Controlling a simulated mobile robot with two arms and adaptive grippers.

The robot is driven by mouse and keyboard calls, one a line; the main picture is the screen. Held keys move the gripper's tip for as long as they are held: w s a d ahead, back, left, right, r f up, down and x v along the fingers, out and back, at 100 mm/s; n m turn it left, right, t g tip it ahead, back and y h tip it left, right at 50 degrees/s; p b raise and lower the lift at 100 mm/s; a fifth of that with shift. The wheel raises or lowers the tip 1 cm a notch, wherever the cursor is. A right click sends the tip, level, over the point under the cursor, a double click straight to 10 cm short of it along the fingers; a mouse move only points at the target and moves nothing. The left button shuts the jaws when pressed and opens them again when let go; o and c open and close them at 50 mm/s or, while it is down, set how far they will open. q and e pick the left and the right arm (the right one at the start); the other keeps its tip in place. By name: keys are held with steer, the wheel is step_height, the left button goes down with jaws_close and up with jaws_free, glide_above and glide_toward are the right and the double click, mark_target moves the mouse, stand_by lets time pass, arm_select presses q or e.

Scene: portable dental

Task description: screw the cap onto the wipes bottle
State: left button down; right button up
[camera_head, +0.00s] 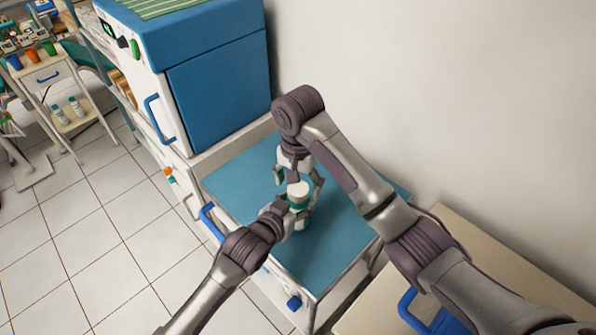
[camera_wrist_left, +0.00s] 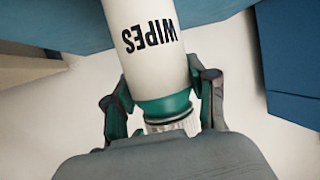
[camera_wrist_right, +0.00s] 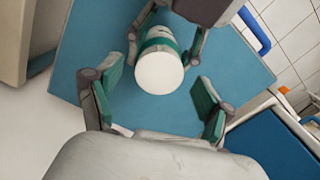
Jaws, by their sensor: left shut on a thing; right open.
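The wipes bottle (camera_wrist_left: 150,40) is white with a teal shoulder and black WIPES lettering. It also shows in the head view (camera_head: 302,224), upright over the blue-topped cart. My left gripper (camera_wrist_left: 165,100) is shut on it near the teal shoulder. The white ribbed cap (camera_wrist_left: 172,124) sits at the bottle's neck; how tight it is, I cannot tell. In the right wrist view the cap (camera_wrist_right: 159,73) is a plain white disc. My right gripper (camera_wrist_right: 158,84) is open above the bottle, its fingers apart on both sides of the cap without touching it.
The blue cart top (camera_head: 345,225) is otherwise clear around the bottle. A blue-doored cabinet (camera_head: 220,85) stands behind to the left, and a wall lies on the right. A beige surface with a blue handle (camera_head: 408,305) is at the lower right.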

step_height(320, 180, up, 12)
steer(key=shift+f, duration=0.2)
arm_select(q)
steer(key=shift+c, duration=1.3)
jaws_free()
steer(key=shift+s, duration=0.1)
steer(key=v, duration=1.2)
arm_select(e)
steer(key=shift+f, duration=0.1)
